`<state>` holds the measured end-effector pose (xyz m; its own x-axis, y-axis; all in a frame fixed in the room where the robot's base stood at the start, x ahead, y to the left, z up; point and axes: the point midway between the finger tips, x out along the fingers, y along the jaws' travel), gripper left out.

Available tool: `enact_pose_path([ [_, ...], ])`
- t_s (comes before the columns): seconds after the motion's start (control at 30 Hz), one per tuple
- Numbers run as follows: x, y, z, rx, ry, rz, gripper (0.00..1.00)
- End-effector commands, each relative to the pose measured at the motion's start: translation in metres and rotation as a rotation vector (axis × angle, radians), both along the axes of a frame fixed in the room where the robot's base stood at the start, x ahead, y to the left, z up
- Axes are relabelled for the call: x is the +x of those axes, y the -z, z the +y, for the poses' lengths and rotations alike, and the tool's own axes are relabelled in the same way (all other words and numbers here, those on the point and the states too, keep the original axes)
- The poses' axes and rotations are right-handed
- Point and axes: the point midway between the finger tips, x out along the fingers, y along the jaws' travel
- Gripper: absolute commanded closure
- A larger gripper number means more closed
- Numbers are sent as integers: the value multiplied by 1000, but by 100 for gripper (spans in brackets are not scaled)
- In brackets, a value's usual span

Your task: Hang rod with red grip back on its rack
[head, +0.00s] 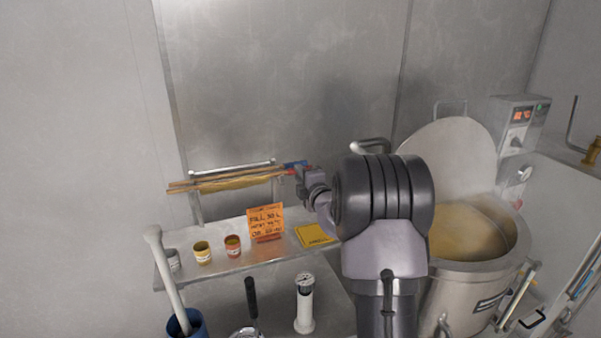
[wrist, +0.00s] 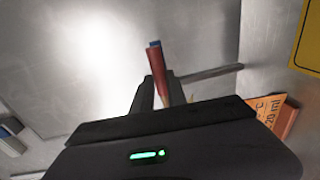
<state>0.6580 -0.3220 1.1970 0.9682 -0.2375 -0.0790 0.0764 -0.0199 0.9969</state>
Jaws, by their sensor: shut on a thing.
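My gripper (head: 294,172) is at the right end of the rack (head: 235,166), shut on the rod with the red grip (wrist: 157,72). In the wrist view the red grip stands out between the two dark fingers, with blue at its far end; I cannot tell whether that blue belongs to this rod or another. In the head view the held rod's thin brown shaft (head: 205,185) seems to run left along the rack, close to other rods and a yellowish cloth or roll (head: 235,184). Whether it rests on the rack or is held just clear of it cannot be told.
The metal shelf (head: 215,268) below holds small tubs (head: 202,252), an orange note (head: 266,222) on a stand and a yellow pad (head: 314,235). A large steel kettle (head: 470,285) with raised lid stands right. A blue bin (head: 186,325) with a pale paddle stands front left.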

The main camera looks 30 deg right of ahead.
Motion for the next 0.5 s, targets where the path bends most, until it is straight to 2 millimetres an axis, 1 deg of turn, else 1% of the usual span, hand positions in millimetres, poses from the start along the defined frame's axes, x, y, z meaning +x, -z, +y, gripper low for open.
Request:
enact_pose_path([
  [0.13,0,0,0,0,0,0,100],
  [0.17,0,0,0,0,0,0,80],
  [0.2,0,0,0,0,0,0,72],
  [0.27,0,0,0,0,0,0,60],
  [0.3,0,0,0,0,0,0,57],
  [0.5,0,0,0,-1,0,0,57],
])
